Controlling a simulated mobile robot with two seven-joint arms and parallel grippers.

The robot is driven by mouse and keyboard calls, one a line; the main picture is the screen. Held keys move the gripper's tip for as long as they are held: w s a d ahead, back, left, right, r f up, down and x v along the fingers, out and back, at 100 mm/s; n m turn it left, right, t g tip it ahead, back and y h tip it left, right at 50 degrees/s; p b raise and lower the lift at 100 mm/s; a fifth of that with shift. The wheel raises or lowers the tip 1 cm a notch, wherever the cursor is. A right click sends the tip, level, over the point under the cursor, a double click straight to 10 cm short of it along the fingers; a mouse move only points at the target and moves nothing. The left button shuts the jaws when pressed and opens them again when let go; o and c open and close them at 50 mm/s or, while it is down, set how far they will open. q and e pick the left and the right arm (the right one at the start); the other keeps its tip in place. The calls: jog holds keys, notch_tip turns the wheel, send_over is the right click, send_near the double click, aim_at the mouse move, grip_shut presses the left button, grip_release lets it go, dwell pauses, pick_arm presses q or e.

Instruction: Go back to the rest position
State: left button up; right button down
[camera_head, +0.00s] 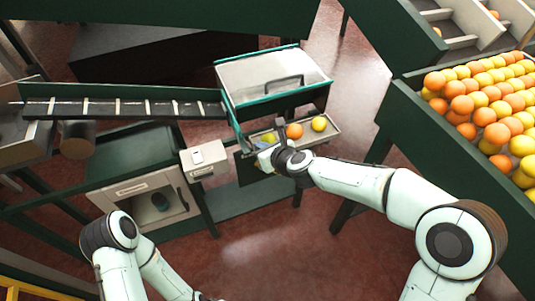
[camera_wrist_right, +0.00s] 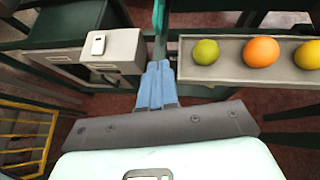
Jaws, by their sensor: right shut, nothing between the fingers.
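My right gripper (camera_head: 262,158) reaches to the front left of a small grey tray (camera_head: 328,136) in the head view. In the right wrist view its blue fingers (camera_wrist_right: 157,82) are shut together with nothing between them, just left of the tray (camera_wrist_right: 228,74). The tray holds a yellow-green fruit (camera_wrist_right: 206,52), an orange (camera_wrist_right: 261,51) and a yellow fruit (camera_wrist_right: 308,54) in a row. My left arm (camera_head: 120,245) is folded at the bottom left of the head view, and its gripper is out of sight.
A conveyor (camera_head: 125,107) runs from the left to a lidded box (camera_head: 270,75) behind the tray. A small control box (camera_head: 204,159) and a cabinet (camera_head: 140,194) stand left of my right gripper. A large bin of fruit (camera_head: 490,105) is at the right. Red floor shows in front.

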jog(key=v, duration=0.3)
jog(key=shift+s+r, duration=0.15)
jog(key=shift+s, duration=0.1)
jog(key=s+d+f+n+g+h, duration=0.1)
jog(key=s+d+f+n+g, duration=0.2)
jog(key=f, duration=0.5)
jog(key=s+d+f+n+h+p, duration=0.1)
jog(key=s+f+n, duration=0.25)
jog(key=f, duration=0.45)
jog(key=s+d+f+n+g, duration=0.2)
jog(key=s+d+f+n, duration=0.15)
jog(key=f, duration=0.45)
jog(key=s+f+n+g, duration=0.2)
jog(key=s+f+n, duration=0.2)
jog(key=s, duration=0.4)
jog(key=s+d+f+n+g+p, duration=0.1)
jog(key=s+f+n+g, duration=0.1)
jog(key=s+f+n, duration=0.3)
jog(key=s+f+n+g, duration=0.2)
jog(key=s+f+n, duration=0.3)
jog(key=s, duration=0.6)
jog(key=shift+s+d+n+p, duration=0.3)
jog(key=shift+s+d+n, duration=0.1)
jog(key=shift+n, duration=0.6)
